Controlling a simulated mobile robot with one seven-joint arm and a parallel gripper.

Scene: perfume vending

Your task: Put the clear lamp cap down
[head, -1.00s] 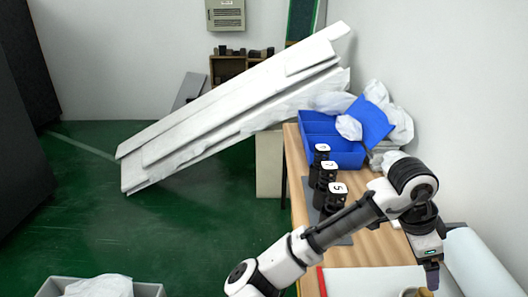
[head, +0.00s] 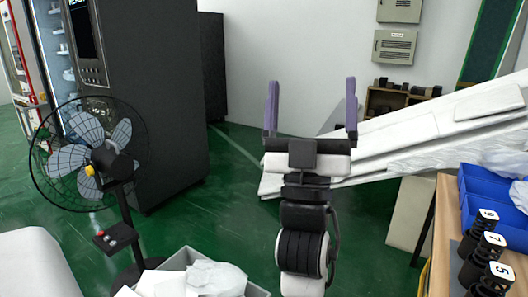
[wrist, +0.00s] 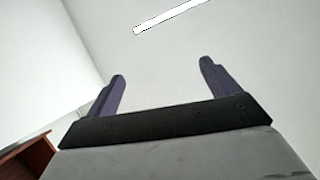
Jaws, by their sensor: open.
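My gripper (head: 312,95) is raised in front of the head camera with its two purple fingers wide apart. Nothing shows between them. In the wrist view the fingers (wrist: 163,76) are also spread and empty, pointing up at a white wall and ceiling. I cannot make out a clear lamp cap in either current view. The wooden worktable (head: 440,225) is at the right edge of the head view, only partly in frame.
Black cylinders numbered 9, 7 and 5 (head: 483,243) stand on the table beside blue bins (head: 480,190). White boards (head: 400,145) lean behind my gripper. A fan (head: 90,160) and dark vending machine (head: 150,110) are at left. A grey bin with white material (head: 205,275) is below.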

